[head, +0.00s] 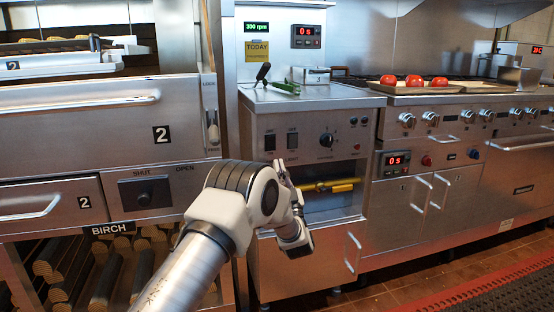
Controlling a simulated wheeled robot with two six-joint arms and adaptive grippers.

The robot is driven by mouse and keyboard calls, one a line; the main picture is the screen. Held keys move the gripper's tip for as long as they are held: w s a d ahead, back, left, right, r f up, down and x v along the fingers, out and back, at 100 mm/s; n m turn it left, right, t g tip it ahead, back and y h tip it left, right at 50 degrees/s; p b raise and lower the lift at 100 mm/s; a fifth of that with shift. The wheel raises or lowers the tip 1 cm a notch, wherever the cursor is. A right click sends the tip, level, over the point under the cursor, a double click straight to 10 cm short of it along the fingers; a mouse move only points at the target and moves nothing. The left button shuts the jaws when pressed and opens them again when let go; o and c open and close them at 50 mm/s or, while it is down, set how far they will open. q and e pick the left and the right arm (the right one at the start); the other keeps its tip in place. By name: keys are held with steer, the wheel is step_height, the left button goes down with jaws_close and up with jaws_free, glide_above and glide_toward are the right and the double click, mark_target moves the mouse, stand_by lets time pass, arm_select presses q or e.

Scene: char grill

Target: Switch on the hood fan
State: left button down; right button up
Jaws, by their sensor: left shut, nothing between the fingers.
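Two dark rocker switches sit on the steel counter unit's front panel, a left one (269,142) and a right one (292,139). Their small labels are too blurred to read surely, so I cannot tell which one is for the hood fan. A green display (257,28) above the counter reads 300 rpm. My left arm comes in from the bottom, and my left gripper (283,172) is just below the switches in the picture, shut and empty. Its fingertips are small and partly hidden by my wrist; I cannot tell whether they touch the panel. My right gripper is out of view.
A black knob (326,140) is right of the switches. A yellow-handled item (330,186) lies in the opening below. Green-handled tongs (285,87) lie on the counter. Red tomatoes (413,80) sit over the range at right. Steel drawers (100,110) stand at left.

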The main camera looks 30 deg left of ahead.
arm_select(q)
step_height(320, 180, down, 7)
steer(key=s+d+p, duration=0.1)
steer(key=s+d, duration=0.1)
steer(key=shift+s+d, duration=0.15)
steer(key=shift+d, duration=0.25)
